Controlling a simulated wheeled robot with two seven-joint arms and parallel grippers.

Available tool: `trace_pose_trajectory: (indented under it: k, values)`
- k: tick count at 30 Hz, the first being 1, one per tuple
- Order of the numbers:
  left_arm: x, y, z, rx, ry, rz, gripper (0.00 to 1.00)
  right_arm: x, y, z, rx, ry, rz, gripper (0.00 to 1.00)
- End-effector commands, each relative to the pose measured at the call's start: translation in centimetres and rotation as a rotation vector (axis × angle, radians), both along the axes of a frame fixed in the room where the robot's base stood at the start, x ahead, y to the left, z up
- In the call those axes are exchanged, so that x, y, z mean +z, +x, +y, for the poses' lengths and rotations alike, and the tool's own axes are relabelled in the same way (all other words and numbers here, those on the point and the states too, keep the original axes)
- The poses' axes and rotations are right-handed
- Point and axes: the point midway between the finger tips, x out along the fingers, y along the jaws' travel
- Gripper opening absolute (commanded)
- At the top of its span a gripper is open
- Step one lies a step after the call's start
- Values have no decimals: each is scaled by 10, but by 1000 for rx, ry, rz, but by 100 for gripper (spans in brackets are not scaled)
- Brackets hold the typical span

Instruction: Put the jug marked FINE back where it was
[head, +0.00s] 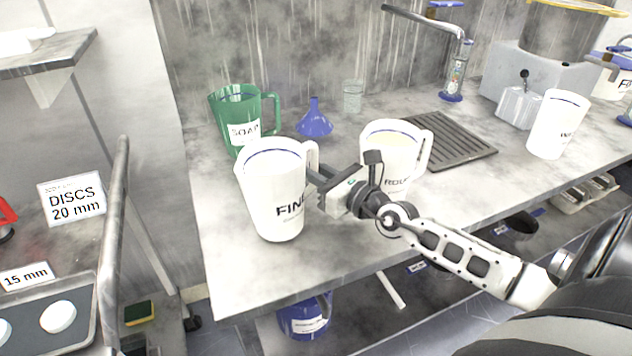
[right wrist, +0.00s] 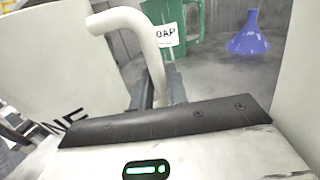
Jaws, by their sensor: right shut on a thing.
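The white jug marked FINE (head: 272,195) is upright over the front left of the grey counter, filled near its brim. My right gripper (head: 319,177) reaches it from the right and is shut on its handle. In the right wrist view the white handle (right wrist: 146,50) runs down between the fingers (right wrist: 160,90), with the jug's wall (right wrist: 60,75) at left. I cannot tell whether the jug's base touches the counter. A second white jug, its label starting ROU (head: 385,140), stands just behind my right gripper, partly hidden by it. My left gripper is not in view.
A green SOAP jug (head: 232,115) stands close behind the FINE jug. A blue funnel (head: 314,120) and a clear beaker (head: 353,97) are further back. A drain grate (head: 455,140) and another white jug (head: 556,125) lie right. The counter's front left (head: 235,270) is bare.

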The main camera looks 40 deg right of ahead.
Motion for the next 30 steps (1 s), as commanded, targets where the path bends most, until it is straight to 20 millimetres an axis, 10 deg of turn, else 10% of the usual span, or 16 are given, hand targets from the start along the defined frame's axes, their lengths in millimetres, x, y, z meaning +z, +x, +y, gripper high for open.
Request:
trace_pose_trajectory:
  k: [14, 15, 17, 30]
  values:
    - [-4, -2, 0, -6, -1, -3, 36, -14, 0, 0, -1, 2, -3, 0]
    - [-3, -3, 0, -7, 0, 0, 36, -13, 0, 0, 0, 1, -2, 24]
    - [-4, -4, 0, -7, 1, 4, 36, -13, 0, 0, 0, 1, -1, 37]
    - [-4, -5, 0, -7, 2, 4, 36, -12, -9, -1, 0, 0, 3, 37]
